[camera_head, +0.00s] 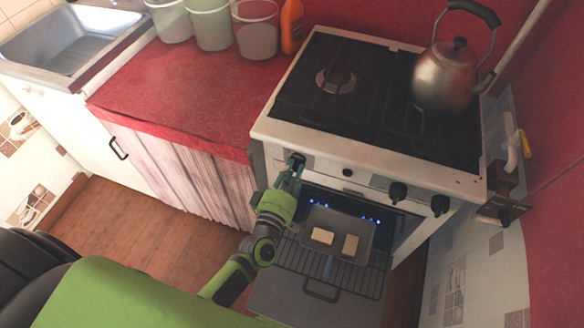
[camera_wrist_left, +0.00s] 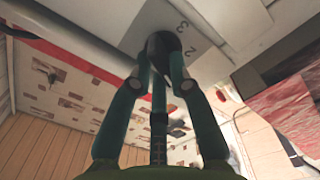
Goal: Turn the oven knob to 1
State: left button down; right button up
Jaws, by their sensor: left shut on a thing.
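My left gripper (camera_head: 293,168) is at the left end of the oven's front panel (camera_head: 345,162), below the stove top. In the left wrist view, its fingers close from both sides around a black oven knob (camera_wrist_left: 162,44). In the head view the gripper mostly hides this knob. The plate behind the knob (camera_wrist_left: 196,50) shows the printed digits 2 and 3 beside it; other marks are hidden. I cannot tell which mark the knob points to. Two more black knobs (camera_head: 398,191) and (camera_head: 440,205) are on the panel's right side. My right gripper is not in view.
The oven below is open, with blue lights, a wire rack (camera_head: 357,276) and a tray (camera_head: 364,227) holding two pale blocks. A kettle (camera_head: 445,78) stands on the stove. Several buckets and an orange bottle (camera_head: 291,27) are on the red counter (camera_head: 170,85).

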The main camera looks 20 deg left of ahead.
pick_arm(q)
jog(key=shift+m, duration=0.6)
jog(key=c, duration=1.1)
grip_release()
jog(key=shift+c, duration=0.2)
jog(key=s, duration=1.2)
jog(key=shift+a, duration=0.15)
